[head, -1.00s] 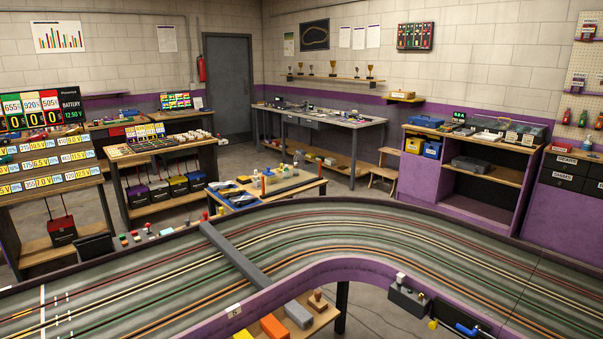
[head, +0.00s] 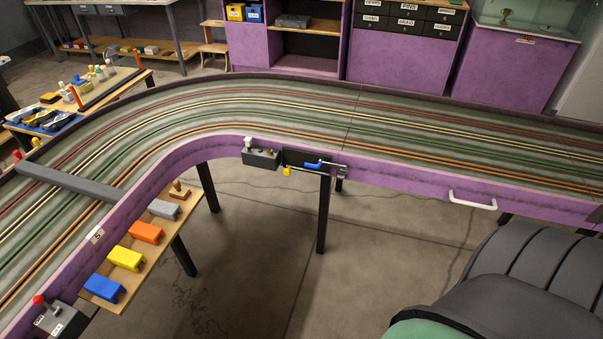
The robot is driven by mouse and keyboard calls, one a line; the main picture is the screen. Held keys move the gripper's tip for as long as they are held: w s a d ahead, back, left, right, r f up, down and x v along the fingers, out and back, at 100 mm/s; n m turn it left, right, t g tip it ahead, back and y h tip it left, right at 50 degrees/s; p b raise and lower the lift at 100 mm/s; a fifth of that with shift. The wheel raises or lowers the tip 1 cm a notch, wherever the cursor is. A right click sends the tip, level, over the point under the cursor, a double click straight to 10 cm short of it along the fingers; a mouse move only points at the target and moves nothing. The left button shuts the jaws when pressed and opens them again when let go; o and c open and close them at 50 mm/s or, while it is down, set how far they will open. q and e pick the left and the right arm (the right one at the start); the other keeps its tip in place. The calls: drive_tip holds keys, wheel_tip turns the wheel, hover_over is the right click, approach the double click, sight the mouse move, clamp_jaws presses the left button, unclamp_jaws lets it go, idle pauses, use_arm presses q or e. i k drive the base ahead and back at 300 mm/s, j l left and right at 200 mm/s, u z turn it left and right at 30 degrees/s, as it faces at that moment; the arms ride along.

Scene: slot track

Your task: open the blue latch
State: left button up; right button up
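The blue latch (head: 314,164) sits on the purple outer side wall of the slot track, right of centre in the head view. Its blue handle lies roughly level, with a metal bar (head: 334,171) at its right end. The latch is small here, and I cannot tell its exact catch position. A dark box with a white knob (head: 248,143) is mounted just left of it, and a yellow tab (head: 286,171) hangs below. Neither of my grippers is in view.
The curved track (head: 240,111) crosses the view. A white handle (head: 472,200) is on its wall to the right. A wooden shelf with coloured blocks (head: 127,258) is lower left. A dark padded shape fills the lower right.

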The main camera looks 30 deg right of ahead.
sight(322, 161)
drive_tip(key=k+z, duration=0.15)
drive_tip(key=z, duration=1)
